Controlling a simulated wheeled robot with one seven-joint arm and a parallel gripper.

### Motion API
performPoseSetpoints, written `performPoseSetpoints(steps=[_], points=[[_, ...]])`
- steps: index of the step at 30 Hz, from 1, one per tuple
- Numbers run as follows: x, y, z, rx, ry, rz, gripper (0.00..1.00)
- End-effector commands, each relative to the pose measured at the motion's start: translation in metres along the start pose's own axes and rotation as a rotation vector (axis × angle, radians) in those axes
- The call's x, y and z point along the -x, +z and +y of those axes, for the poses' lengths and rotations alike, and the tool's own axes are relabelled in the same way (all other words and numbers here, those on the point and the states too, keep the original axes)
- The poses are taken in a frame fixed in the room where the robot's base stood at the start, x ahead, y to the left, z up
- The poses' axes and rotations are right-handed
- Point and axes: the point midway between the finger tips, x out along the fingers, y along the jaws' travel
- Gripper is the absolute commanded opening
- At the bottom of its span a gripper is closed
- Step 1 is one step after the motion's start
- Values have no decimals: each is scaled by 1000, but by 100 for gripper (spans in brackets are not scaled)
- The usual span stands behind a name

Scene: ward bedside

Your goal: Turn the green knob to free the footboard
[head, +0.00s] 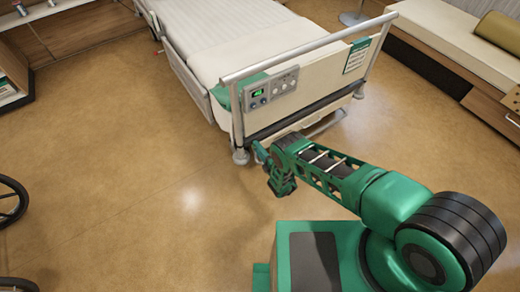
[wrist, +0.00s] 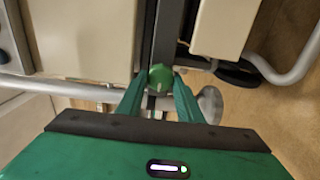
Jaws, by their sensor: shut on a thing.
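The green knob (wrist: 160,76) shows in the wrist view, small and rounded, beside a dark bar. My gripper (wrist: 160,80) has one green finger on each side of it and is shut on it. In the head view my gripper (head: 261,151) reaches the lower left part of the bed's cream footboard (head: 312,92), and the knob cannot be made out there. The footboard stands upright at the bed end, with a grey top rail and a control panel with a small green screen.
The bed (head: 215,45) lies behind the footboard. A metal bar (wrist: 65,88) and a castor (wrist: 211,102) are close to my fingers. A bench (head: 450,40) stands at the right, and part of a wheelchair wheel (head: 12,200) shows at the left. The floor before the bed is clear.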

Motion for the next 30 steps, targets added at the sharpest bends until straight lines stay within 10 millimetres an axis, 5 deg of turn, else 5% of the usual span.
performPoseSetpoints(steps=[13, 14, 16, 30], points=[[3, 0, -3, 10, -6, 0, 10], [3, 0, -3, 10, -6, 0, 37], [3, 0, -3, 10, -6, 0, 50], [18, 1, -2, 9, -6, -2, 50]])
